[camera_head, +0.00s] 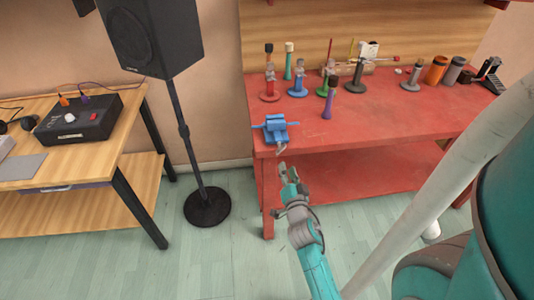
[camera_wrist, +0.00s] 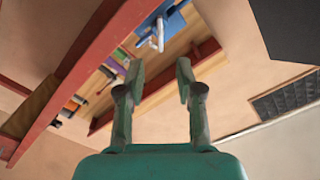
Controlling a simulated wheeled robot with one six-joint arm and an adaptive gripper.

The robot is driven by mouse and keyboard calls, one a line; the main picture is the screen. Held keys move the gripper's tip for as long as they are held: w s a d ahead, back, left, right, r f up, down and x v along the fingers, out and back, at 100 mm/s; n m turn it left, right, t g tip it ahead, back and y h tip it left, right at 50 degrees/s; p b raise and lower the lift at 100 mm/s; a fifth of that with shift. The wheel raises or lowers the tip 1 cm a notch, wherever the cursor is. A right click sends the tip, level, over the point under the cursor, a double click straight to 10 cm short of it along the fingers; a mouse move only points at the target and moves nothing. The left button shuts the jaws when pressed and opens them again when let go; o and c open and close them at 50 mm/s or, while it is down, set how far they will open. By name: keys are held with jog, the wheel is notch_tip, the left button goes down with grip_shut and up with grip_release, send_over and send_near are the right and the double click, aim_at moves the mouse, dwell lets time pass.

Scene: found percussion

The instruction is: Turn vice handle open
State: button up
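A blue vice (camera_head: 275,128) is mounted at the front left corner of the red workbench (camera_head: 400,118). Its grey handle (camera_head: 281,148) hangs at the vice's front, just past the bench edge. My gripper (camera_head: 287,170) is in front of and a little below the handle, apart from it. In the wrist view the two fingers (camera_wrist: 160,72) are spread with nothing between them. The vice (camera_wrist: 172,20) and the handle (camera_wrist: 157,36) show beyond the fingertips, near the top of that view.
Several mallets and sticks in stands, such as a purple one (camera_head: 328,108), stand behind and right of the vice. A black speaker on a stand (camera_head: 207,205) is to the left. A wooden desk (camera_head: 60,155) is farther left. Free floor lies below my gripper.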

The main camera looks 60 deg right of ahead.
aim_at(282, 148)
jog(key=x, duration=1)
jog(key=shift+w+d, duration=0.2)
jog(key=shift+d, duration=0.05)
grip_shut()
